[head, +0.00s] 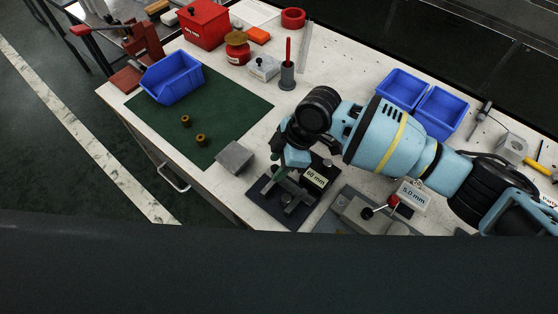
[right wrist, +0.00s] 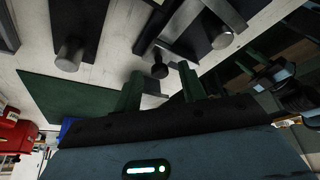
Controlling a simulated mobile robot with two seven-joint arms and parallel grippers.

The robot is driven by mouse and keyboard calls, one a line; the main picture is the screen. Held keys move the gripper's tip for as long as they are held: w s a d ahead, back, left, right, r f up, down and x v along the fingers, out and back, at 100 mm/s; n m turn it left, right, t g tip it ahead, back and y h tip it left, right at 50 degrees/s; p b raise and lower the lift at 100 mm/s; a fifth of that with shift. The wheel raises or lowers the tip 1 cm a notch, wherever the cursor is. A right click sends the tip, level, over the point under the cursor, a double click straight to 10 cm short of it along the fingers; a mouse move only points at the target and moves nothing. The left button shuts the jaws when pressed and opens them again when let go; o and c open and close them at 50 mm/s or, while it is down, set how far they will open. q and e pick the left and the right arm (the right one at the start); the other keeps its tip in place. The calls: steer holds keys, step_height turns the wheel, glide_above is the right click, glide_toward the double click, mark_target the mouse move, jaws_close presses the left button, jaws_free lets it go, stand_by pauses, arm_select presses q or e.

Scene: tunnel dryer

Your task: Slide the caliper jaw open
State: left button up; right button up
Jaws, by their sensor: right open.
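The caliper (head: 291,205) is a dark device on a black base at the table's front edge in the head view, beside a "60 mm" label (head: 317,177). My right gripper (head: 283,172) is over its left part and hides some of it. In the right wrist view my right gripper (right wrist: 160,88) is open, its two green fingers apart. A small dark knob (right wrist: 159,70) shows in the gap between the fingertips; I cannot tell whether they touch it. Nothing is held.
A grey block (head: 235,157) lies left of the caliper, by the green mat (head: 225,118) with two small brass parts. A "5.0 mm" label (head: 411,196) and a lever with a red knob (head: 393,201) stand to the right. Blue bins (head: 441,112) stand behind my right arm.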

steer(key=v, duration=0.7)
steer(key=shift+r, duration=0.45)
steer(key=shift+d+f, duration=0.1)
